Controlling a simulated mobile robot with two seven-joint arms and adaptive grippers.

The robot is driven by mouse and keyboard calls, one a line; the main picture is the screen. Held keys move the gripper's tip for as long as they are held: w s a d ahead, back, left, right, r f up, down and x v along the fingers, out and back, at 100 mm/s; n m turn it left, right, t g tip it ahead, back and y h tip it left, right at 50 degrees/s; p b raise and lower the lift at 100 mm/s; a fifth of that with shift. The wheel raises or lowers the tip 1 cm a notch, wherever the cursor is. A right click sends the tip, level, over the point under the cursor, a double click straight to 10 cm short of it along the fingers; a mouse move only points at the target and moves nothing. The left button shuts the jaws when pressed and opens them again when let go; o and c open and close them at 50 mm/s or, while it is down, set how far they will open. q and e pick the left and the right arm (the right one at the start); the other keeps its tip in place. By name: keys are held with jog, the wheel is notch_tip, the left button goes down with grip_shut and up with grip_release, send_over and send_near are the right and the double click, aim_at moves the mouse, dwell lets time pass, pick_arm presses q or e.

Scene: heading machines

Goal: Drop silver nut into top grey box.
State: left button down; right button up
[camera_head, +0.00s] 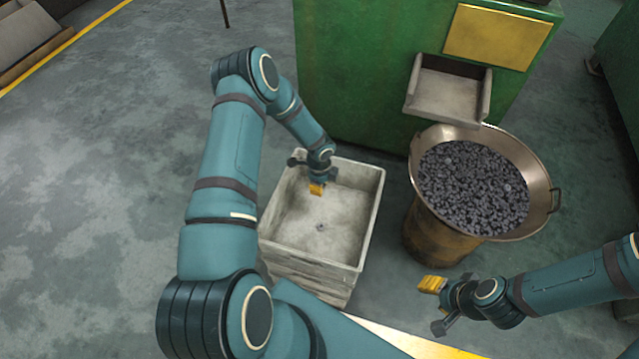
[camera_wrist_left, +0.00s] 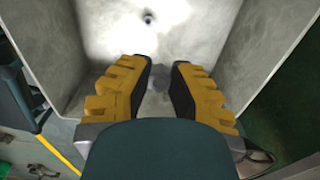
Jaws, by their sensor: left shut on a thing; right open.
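The top grey box (camera_head: 374,205) is an open, worn light-grey crate at the centre of the head view. Its wall also shows in the left wrist view (camera_wrist_left: 235,45). My left gripper (camera_head: 316,189) points down over the inside of the box, toward its far side. In the left wrist view its yellow fingers (camera_wrist_left: 160,85) are shut on a small grey thing, apparently a silver nut (camera_wrist_left: 158,82), hard to make out against the floor. Another small nut (camera_head: 321,227) lies on the box floor. My right gripper (camera_head: 432,284) is open and apart from the box.
A wide metal bowl (camera_head: 542,172) full of dark nuts stands on a rusty drum (camera_head: 430,240) to the right. A green machine (camera_head: 350,70) with a grey chute (camera_head: 447,95) stands behind. Open floor (camera_head: 90,200) lies to the left.

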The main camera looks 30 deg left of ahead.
pick_arm(q)
jog(key=c, duration=0.9)
grip_release()
jog(key=shift+o, duration=0.2)
notch_tip(320, 180, up, 12)
